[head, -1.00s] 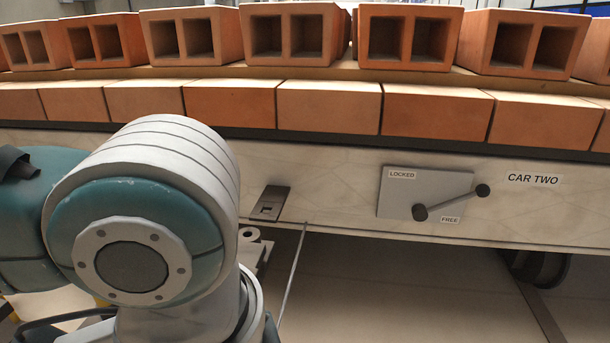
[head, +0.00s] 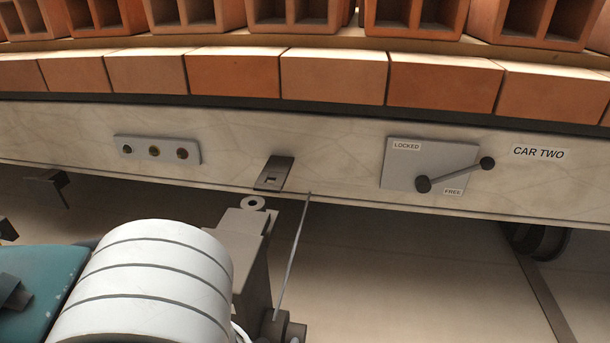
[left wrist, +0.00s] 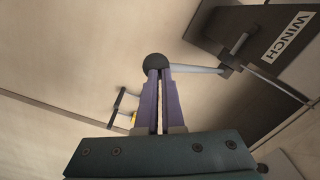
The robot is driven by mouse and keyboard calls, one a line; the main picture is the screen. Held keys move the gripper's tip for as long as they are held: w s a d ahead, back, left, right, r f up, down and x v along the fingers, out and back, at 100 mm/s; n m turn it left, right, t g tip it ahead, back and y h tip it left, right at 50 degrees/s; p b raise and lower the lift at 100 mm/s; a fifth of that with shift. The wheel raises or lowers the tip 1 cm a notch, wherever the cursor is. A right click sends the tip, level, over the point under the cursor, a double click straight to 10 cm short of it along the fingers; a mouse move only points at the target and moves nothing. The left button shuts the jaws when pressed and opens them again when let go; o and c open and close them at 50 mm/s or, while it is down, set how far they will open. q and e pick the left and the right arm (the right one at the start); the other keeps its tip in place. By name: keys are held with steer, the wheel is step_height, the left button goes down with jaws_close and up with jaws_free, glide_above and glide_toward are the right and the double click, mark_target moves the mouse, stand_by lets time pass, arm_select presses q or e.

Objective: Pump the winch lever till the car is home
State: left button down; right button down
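The winch (left wrist: 285,40), a dark box labelled WINCH, is at the upper right of the left wrist view. Its lever (left wrist: 195,69) is a pale rod reaching left to a black ball knob (left wrist: 155,66). My left gripper (left wrist: 160,72) has its purple fingers close together at the knob end, apparently closed on the lever. The car (head: 330,195), labelled CAR TWO, carries rows of hollow bricks (head: 425,25) across the head view. A thin rod or cable (head: 292,255) runs from its lower edge towards a dark fitting. My left arm hides the winch lever in the head view. My right gripper is not in view.
A plate marked LOCKED and FREE (head: 405,160) has a dark handle (head: 455,173) pointing right and slightly up. A latch plate (head: 273,173) sits above a post with a ring (head: 253,203). Open floor shows below the car.

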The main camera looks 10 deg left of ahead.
arm_select(q)
steer(key=s+f, duration=0.2)
steer(key=shift+f, duration=0.35)
steer(key=s+f+b, duration=0.4)
steer(key=f, duration=0.7)
steer(key=shift+s+f, duration=0.15)
steer(key=shift+s, duration=0.15)
steer(key=shift+a, duration=0.1)
stand_by(0.5)
